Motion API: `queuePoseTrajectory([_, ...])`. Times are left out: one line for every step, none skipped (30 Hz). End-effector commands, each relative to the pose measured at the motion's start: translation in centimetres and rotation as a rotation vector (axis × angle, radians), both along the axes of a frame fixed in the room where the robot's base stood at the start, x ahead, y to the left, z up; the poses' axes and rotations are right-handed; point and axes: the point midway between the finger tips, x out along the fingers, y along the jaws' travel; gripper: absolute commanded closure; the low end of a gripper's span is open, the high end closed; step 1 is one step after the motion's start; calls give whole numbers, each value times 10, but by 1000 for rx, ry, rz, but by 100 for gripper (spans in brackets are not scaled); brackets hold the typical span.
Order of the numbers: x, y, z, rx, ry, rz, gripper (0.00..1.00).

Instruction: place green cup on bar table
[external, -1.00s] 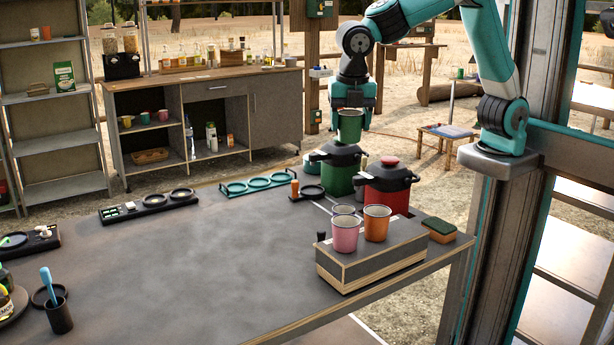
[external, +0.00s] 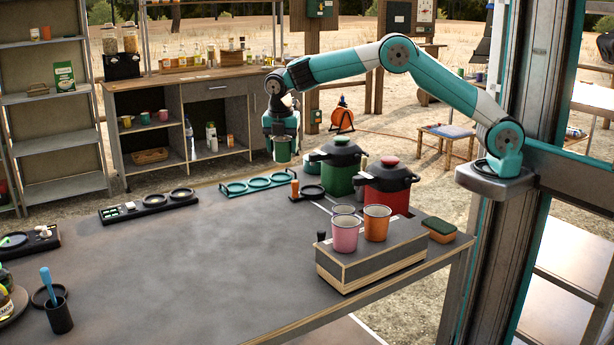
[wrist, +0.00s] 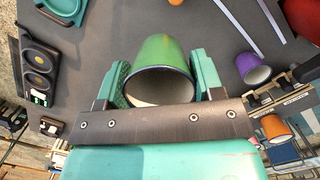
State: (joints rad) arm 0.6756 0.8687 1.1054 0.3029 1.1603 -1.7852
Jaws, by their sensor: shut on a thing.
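The green cup (external: 282,151) is held in my gripper (external: 282,138), off the far edge of the large grey-topped table (external: 180,255), near the teal ring rack. I take this grey-topped table to be the bar table. In the wrist view the green cup (wrist: 165,52) sits between the two teal fingers of my gripper (wrist: 159,68). The fingers are shut on its sides, and its pale inside faces the camera. In the external view my gripper hides the cup's upper part. The exact height above the tabletop is hard to tell.
A teal ring rack (external: 258,184), a green pot (external: 338,168) and a red pot (external: 388,185) stand along the far edge. Pink (external: 345,234) and orange (external: 376,222) cups stand on a raised box (external: 370,262) at right. The table's middle is clear.

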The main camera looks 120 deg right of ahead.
Motion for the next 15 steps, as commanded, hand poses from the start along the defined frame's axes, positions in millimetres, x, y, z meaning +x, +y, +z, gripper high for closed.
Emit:
queuePoseTrajectory([-1, 0, -16, 3, 5, -1, 63])
queuePoseTrajectory([-1, 0, -25, 3, 3, 1, 63])
queuePoseTrajectory([-1, 0, -35, 2, 4, 0, 63])
queuePoseTrajectory([-1, 0, -43, 3, 4, 0, 63])
queuePoseTrajectory([-1, 0, -51, 3, 3, 0, 63])
queuePoseTrajectory([-1, 0, -60, 2, 2, -1, 63])
queuePoseTrajectory([0, 0, -66, 1, 3, -1, 63])
queuePoseTrajectory([0, 0, -72, 2, 2, 0, 63])
queuePoseTrajectory([0, 0, -78, 1, 1, 0, 63])
queuePoseTrajectory([0, 1, -83, 1, 1, 0, 63])
queuePoseTrajectory([0, 0, -86, 1, 1, -1, 63])
queuePoseTrajectory([0, 0, -89, -1, -1, -1, 63])
queuePoseTrajectory([0, 0, -91, -1, -1, -2, 63])
queuePoseTrajectory([0, 0, -92, -1, -1, -2, 63])
queuePoseTrajectory([0, 0, -95, -1, -1, -2, 63])
